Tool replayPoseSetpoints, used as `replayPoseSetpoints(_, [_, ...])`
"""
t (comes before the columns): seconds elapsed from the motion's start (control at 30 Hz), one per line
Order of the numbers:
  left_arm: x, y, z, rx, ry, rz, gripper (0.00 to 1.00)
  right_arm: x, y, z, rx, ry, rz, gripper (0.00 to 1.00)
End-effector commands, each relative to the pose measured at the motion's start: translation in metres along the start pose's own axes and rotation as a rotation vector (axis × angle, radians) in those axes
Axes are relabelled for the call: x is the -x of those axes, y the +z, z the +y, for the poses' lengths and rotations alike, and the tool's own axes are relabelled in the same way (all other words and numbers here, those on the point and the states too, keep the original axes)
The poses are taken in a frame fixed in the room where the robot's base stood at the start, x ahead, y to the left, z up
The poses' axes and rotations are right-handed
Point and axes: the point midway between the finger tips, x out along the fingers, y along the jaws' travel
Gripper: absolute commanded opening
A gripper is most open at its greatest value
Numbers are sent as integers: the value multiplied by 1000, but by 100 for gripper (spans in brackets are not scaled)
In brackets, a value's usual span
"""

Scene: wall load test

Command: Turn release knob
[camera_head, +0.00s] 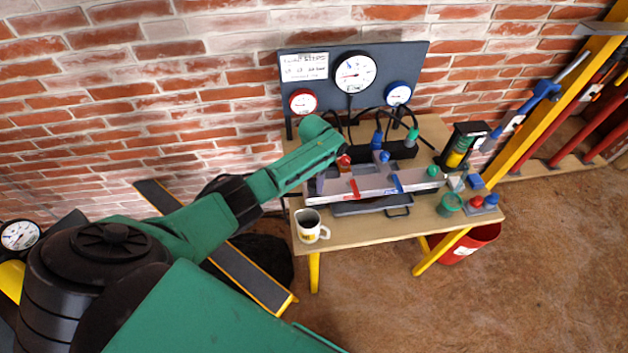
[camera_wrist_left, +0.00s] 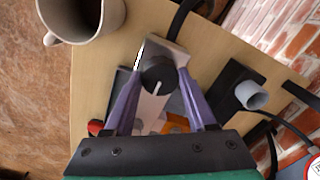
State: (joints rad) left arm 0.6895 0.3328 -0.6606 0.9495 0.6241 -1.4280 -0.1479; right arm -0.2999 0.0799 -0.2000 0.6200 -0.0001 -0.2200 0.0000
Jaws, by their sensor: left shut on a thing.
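In the left wrist view a round black knob (camera_wrist_left: 158,75) with a white pointer line sits on a light grey block. My left gripper (camera_wrist_left: 160,72) has its two purple fingers on either side of this knob and is shut on it. In the head view my green left arm (camera_head: 290,170) reaches to the left end of the grey device (camera_head: 375,184) on the table. There the hand hides the knob and most of the fingers. My right gripper is not in view.
A white mug (camera_head: 311,226) stands close by at the table's (camera_head: 345,236) left front corner. Behind the device, a dark gauge panel (camera_head: 412,58) stands against the brick wall, with black hoses (camera_head: 368,114) running below it. A green cup (camera_head: 449,205) stands at the right.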

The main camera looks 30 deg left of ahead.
Motion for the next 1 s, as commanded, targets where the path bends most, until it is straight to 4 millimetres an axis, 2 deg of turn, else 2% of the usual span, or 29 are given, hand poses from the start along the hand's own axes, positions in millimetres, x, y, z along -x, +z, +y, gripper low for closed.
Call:
replayPoseSetpoints(0.03, [3,-2,-2,2,-4,8,68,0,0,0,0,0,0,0])
replayPoseSetpoints(0.07, [3,-2,-2,2,-4,7,79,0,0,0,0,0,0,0])
replayPoseSetpoints(0.1, [3,-2,-2,1,-4,7,86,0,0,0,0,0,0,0])
replayPoseSetpoints(0.4, [2,-1,-1,0,-1,3,86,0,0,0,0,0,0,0])
replayPoseSetpoints(0.53, [14,-1,-1,-2,-1,4,86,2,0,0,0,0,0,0])
replayPoseSetpoints(0.63, [35,-1,-1,-2,-3,7,86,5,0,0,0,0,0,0])
replayPoseSetpoints(0.9, [110,-2,-1,0,-5,8,86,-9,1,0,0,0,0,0])
replayPoseSetpoints(1.0, [131,-2,-1,0,-4,8,86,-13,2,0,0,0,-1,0])
